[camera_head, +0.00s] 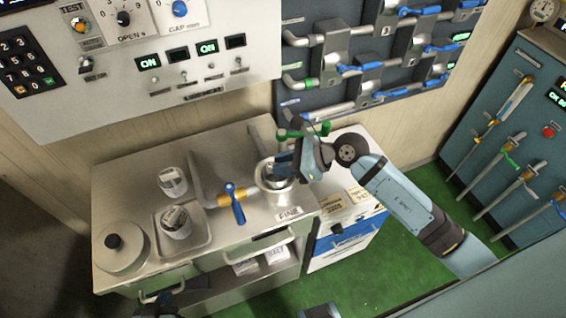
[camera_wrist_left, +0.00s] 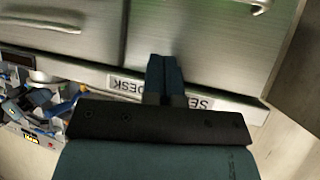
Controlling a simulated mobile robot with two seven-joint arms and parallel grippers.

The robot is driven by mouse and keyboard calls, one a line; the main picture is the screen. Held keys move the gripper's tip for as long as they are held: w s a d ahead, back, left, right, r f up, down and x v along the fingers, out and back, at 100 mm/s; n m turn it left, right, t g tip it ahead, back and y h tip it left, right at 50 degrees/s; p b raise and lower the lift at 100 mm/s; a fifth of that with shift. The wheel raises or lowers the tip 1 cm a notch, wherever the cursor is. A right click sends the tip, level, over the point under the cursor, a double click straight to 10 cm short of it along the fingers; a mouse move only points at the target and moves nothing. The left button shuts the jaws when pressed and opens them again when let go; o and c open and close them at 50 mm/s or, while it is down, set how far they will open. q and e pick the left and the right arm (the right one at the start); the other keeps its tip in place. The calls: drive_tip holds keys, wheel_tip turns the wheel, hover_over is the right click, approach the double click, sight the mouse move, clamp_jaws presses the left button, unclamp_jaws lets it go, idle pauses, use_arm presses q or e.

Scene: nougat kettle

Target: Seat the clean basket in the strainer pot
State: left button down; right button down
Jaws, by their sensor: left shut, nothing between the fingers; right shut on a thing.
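The strainer pot (camera_head: 276,200) is a metal pot near the right end of the steel counter, behind a "FINE" label. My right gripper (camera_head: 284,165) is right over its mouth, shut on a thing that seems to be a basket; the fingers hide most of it. Whether it rests inside the pot, I cannot tell. Two similar metal containers with pale labels stand to the left: one (camera_head: 172,181) on the counter, one (camera_head: 176,222) in a shallow tray (camera_head: 206,238). My left gripper (camera_wrist_left: 164,68) is shut and empty in front of steel drawer fronts in the left wrist view.
A lidded round pot (camera_head: 121,254) stands at the counter's left end. A blue-handled valve (camera_head: 236,204) on a pipe lies just left of the strainer pot. A green-handled fitting (camera_head: 318,130) is behind my right gripper. A lower white cabinet (camera_head: 345,247) adjoins the right end.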

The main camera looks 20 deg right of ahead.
drive_tip(key=shift+f+b, duration=0.45)
drive_tip(key=shift+f, duration=0.25)
idle(0.6)
idle(0.4)
drive_tip(key=shift+c, duration=2.4)
unclamp_jaws()
drive_tip(key=shift+r, duration=0.15)
drive_tip(key=shift+r+p, duration=3.15)
drive_tip(key=shift+r, duration=0.75)
